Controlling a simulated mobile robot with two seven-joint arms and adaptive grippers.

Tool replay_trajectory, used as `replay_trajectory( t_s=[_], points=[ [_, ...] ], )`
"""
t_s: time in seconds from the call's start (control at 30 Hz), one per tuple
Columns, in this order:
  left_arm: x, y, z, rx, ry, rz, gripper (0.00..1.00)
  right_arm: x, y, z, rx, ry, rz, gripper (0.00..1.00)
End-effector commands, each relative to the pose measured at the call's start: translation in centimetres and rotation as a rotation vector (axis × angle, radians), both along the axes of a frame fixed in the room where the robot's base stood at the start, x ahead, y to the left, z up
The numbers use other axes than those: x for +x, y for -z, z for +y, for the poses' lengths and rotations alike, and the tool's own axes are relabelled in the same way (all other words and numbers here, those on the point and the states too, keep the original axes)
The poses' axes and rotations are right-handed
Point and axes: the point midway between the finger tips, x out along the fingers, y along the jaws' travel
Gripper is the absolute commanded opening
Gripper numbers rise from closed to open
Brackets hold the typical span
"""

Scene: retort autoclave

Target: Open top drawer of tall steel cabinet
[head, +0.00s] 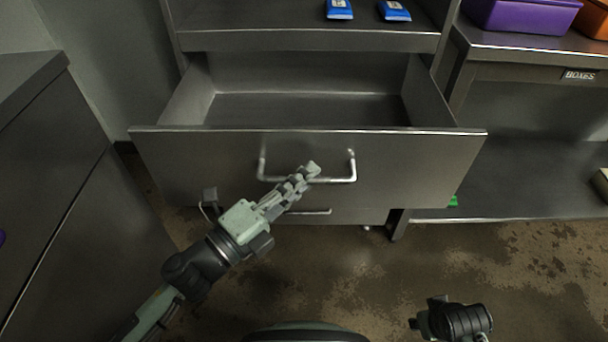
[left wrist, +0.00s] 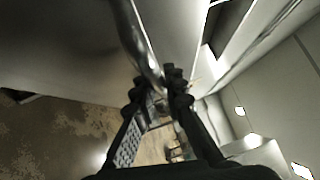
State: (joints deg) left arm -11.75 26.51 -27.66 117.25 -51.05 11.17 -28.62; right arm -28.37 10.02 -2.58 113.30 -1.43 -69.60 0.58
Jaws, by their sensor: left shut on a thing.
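The top drawer (head: 225,160) of the tall steel cabinet (head: 310,40) is pulled out well, and its inside is bare. Its bar handle (head: 338,180) runs across the middle of the front panel. My left gripper (head: 312,171) reaches in from the lower left and is shut on the handle near its middle. In the left wrist view the fingers (left wrist: 160,85) close around the handle bar (left wrist: 130,35). A dark part of my right arm shows at the bottom right of the head view; no right fingers can be seen.
A lower drawer handle (head: 308,212) shows below the open drawer. Blue packets (head: 340,9) lie on the shelf above. A steel counter (head: 50,180) stands at left. A bench with a purple bin (head: 520,14) and a low shelf stands at right. The stained floor (head: 360,270) in front is clear.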

Motion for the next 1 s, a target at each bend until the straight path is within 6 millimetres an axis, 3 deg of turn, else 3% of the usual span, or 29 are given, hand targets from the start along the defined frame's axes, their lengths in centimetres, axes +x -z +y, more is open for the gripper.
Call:
replay_trajectory(
  t_s=[0.1, 0.13, 0.3, 0.67, 1.0],
  points=[
    [0.1, 0.0, 0.1, 0.001, -0.001, 0.0, 0.0, 0.0, 0.0, -0.1, -0.002, 0.0, 0.001, 0.33],
    [0.1, 0.0, 0.1, 0.001, -0.001, 0.0, 0.12, 0.0, 0.0, -0.1, -0.002, 0.0, 0.001, 0.33],
    [0.1, 0.0, 0.1, 0.001, -0.001, 0.0, 0.33, -0.1, 0.0, -0.2, -0.003, 0.0, 0.002, 0.33],
    [-0.2, 0.1, 0.3, 0.001, -0.001, 0.001, 0.33, -0.4, 0.0, -0.2, -0.003, 0.001, 0.007, 0.33],
    [-4.6, 1.1, 4.8, 0.001, -0.003, 0.007, 0.33, -0.2, 0.0, -0.1, -0.001, 0.001, 0.004, 0.33]
  ],
)
